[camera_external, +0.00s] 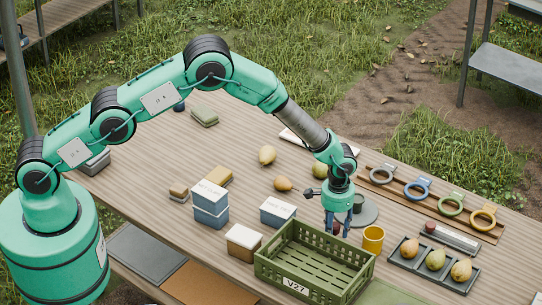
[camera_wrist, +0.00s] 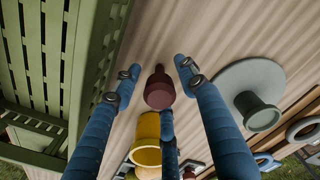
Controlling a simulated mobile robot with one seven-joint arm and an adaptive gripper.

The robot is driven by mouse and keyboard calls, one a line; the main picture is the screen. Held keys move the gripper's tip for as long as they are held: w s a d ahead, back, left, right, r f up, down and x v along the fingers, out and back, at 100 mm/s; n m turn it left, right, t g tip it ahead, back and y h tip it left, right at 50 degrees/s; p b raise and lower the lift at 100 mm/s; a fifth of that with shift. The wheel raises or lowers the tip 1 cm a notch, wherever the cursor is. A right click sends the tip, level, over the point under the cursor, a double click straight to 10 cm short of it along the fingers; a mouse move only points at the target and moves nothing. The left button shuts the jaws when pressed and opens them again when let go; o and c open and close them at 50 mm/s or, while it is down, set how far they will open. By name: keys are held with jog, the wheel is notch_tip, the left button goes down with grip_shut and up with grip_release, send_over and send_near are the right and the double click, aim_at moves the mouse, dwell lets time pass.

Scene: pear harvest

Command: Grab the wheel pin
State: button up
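A small dark red pin (camera_wrist: 159,90), likely the wheel pin, stands on the wooden table in the wrist view, with a wide body and a narrower knob. In the outside view it is small and partly hidden behind my fingers (camera_external: 336,229). My gripper (camera_external: 337,222) points down beside the green crate. Its blue fingers are spread apart, with the pin between the two front fingertips in the wrist view (camera_wrist: 158,67). Gaps show on both sides of the pin. Whether the rear finger touches it I cannot tell.
A green crate (camera_external: 301,284) stands close at the left. A yellow cup (camera_wrist: 146,132) and a grey-green disc with a hub (camera_wrist: 240,78) are near the pin. A tray of pears (camera_external: 398,263) and a rack of coloured rings (camera_external: 425,205) lie to the right.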

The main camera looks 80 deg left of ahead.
grip_shut()
jog(key=shift+r, duration=0.15)
jog(key=shift+r, duration=4.85)
